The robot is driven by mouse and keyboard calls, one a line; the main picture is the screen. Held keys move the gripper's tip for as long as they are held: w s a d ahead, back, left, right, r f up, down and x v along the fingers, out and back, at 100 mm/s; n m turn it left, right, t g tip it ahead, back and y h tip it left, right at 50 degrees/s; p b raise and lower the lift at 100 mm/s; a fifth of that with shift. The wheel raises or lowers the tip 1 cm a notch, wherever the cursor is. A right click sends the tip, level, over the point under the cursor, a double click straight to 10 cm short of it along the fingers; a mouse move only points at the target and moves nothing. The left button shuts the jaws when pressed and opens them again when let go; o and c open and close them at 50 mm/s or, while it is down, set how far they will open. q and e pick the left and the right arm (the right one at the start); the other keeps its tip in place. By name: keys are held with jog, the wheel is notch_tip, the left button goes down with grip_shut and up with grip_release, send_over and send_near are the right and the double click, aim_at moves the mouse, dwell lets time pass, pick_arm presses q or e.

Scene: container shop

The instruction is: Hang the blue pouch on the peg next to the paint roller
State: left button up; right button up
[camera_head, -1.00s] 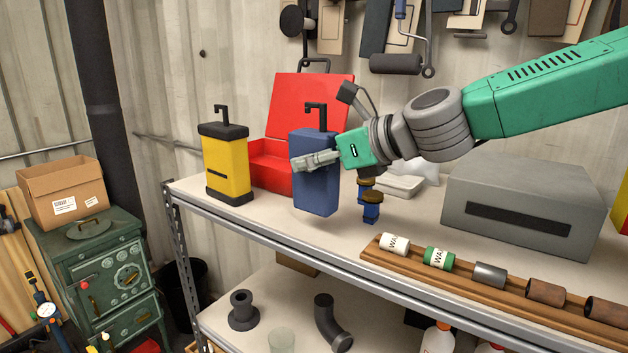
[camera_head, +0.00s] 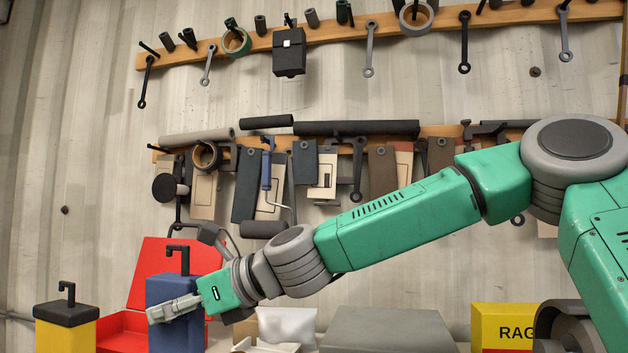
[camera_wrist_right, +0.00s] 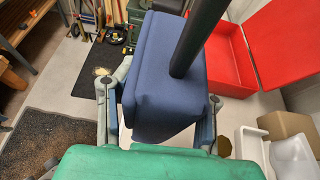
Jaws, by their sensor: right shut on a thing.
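The blue pouch (camera_head: 164,288) has a black hook on top and shows in front of the red case at the lower left of the head view. My right gripper (camera_head: 174,308) is shut on its body. In the right wrist view the pouch (camera_wrist_right: 160,95) is between my two fingers, its dark hook stem rising toward the camera. The paint roller (camera_head: 263,229) hangs from the lower wall rail, with a blue handle and a dark grey roll. Items hang close on both sides of it; I cannot tell which peg beside it is bare. My left gripper is not in view.
A yellow container (camera_head: 66,335) with a black top stands left of the pouch. The open red case (camera_head: 150,270) is behind. A grey box (camera_head: 385,330) and a yellow rag box (camera_head: 500,325) are to the right. The upper rail (camera_head: 340,35) holds spanners, tape rolls and a black pouch.

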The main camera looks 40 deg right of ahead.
jog(key=b, duration=0.3)
jog(key=shift+w+d+f, duration=0.15)
jog(key=shift+w+f, duration=0.05)
jog(key=shift+f+b, duration=0.25)
jog(key=shift+b, duration=0.1)
notch_tip(320, 180, down, 9)
jog(key=shift+b, duration=0.7)
jog(key=o, duration=1.3)
jog(key=shift+c, duration=0.2)
